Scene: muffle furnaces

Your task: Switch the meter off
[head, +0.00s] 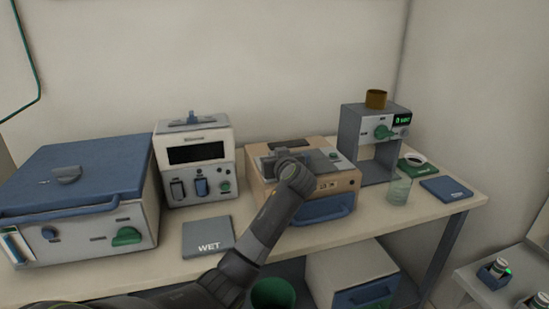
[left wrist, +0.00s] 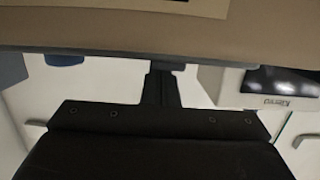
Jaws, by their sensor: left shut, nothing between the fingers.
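A white unit with a dark, unlit screen (head: 196,153) stands at the back left of the bench; it looks like the meter. Its front has a dark rocker (head: 177,189), a blue one (head: 201,187) and a green knob (head: 224,186). The screen also shows in the left wrist view (left wrist: 283,80). My left gripper (head: 288,163) is over the tan box (head: 263,192), to the right of the white unit and apart from it. In the left wrist view its fingers (left wrist: 162,78) are together and empty. My right gripper is out of view.
A blue-lidded box (head: 72,178) stands at the left. A grey stand with a green display (head: 401,120) stands at the right, with a glass beaker (head: 399,191) before it. A pad marked WET (head: 207,237) lies before the white unit.

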